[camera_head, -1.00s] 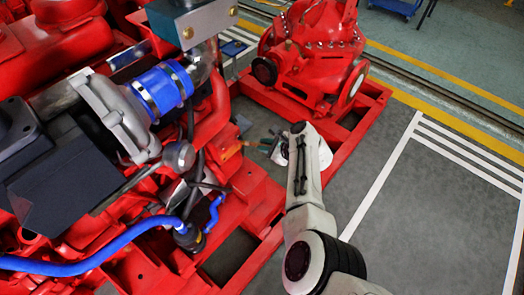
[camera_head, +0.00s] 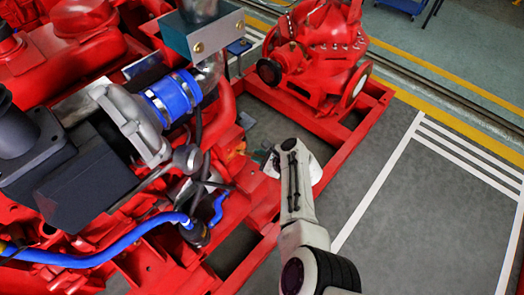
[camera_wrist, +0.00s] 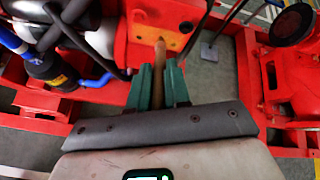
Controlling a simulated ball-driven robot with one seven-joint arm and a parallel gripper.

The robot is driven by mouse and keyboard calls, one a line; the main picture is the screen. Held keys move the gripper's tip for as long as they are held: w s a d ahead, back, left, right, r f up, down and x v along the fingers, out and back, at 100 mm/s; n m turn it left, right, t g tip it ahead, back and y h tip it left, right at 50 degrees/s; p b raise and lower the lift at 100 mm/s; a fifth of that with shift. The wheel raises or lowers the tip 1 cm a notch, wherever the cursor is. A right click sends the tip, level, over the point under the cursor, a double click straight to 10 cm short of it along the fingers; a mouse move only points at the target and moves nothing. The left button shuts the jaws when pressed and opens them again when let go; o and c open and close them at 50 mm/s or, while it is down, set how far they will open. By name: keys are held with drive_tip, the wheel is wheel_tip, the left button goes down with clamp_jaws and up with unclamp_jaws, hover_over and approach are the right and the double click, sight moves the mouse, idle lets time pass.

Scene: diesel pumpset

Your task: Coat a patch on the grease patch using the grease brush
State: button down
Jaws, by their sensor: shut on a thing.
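My gripper (camera_wrist: 158,88) has green fingers shut on the brown handle of the grease brush (camera_wrist: 158,75). The brush points away from the wrist, and its far end shows in front of an orange-yellow patch (camera_wrist: 150,36) on the red frame. I take this for the grease patch. I cannot tell whether the brush tip touches it. In the head view, the gripper (camera_head: 265,158) is just right of a small orange area (camera_head: 237,152) on the red frame. The brush itself is hard to make out there.
The red engine (camera_head: 75,45) with a blue hose (camera_head: 90,258) and dark cables fills the left. A red pump (camera_head: 318,42) stands on the frame behind my gripper. Frame rails (camera_head: 340,150) run alongside my arm. Grey floor at right is clear.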

drive_tip(key=s+a+p, duration=0.3)
drive_tip(key=s, duration=0.1)
drive_tip(key=shift+s+a+p, duration=0.25)
drive_tip(key=shift+a+p, duration=0.15)
idle(0.4)
drive_tip(key=s+d+p, duration=0.2)
drive_tip(key=s+d, duration=0.1)
drive_tip(key=d, duration=0.1)
drive_tip(key=shift+s+d, duration=0.35)
drive_tip(key=shift+d, duration=0.15)
drive_tip(key=shift+s+d, duration=0.9)
drive_tip(key=shift+d, duration=0.15)
idle(0.4)
